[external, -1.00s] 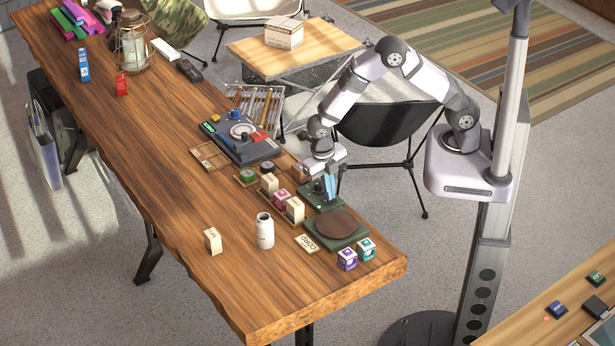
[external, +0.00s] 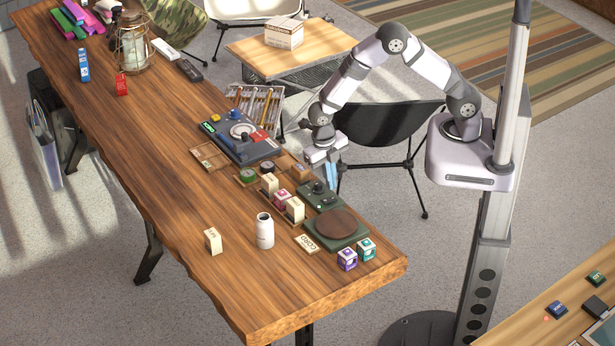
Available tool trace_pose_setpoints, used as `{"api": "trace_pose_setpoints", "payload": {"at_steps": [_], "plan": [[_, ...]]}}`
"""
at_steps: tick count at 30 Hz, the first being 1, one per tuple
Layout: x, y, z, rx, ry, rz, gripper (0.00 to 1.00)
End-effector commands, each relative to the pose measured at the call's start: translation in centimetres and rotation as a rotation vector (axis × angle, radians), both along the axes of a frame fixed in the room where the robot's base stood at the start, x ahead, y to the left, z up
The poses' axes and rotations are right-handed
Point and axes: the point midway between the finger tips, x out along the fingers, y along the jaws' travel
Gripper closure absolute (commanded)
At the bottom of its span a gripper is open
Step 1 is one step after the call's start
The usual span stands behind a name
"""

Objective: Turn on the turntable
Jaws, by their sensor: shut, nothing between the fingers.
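The turntable is a dark green base with a round brown platter (external: 335,223) at the right end of the wooden table. A green control box (external: 320,197) with small dark knobs adjoins its far side. The knobs are too small to tell their setting. My gripper (external: 332,181) has pale blue fingers, which are shut and empty. In the picture it shows just above the far edge of the control box, apart from it; its exact height is hard to tell.
Several small boxes (external: 281,199) stand left of the control box, and a white bottle (external: 265,231) stands nearer. Purple (external: 347,259) and teal (external: 366,249) cubes sit by the turntable's near corner. A grey device (external: 240,138) lies farther back.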

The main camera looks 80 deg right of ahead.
Motion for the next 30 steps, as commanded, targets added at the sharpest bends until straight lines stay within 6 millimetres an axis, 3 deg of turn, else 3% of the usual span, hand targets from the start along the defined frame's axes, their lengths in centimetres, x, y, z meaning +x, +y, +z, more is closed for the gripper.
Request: {"api": "trace_pose_setpoints", "payload": {"at_steps": [15, 21, 30], "plan": [[-0.8, -0.9, 8.0, 0.001, -0.004, 0.0, 1.0], [-1.0, -1.1, 9.5, 0.0, -0.002, -0.001, 1.0], [-1.1, -1.1, 9.9, 0.0, 0.0, 0.0, 1.0]]}}
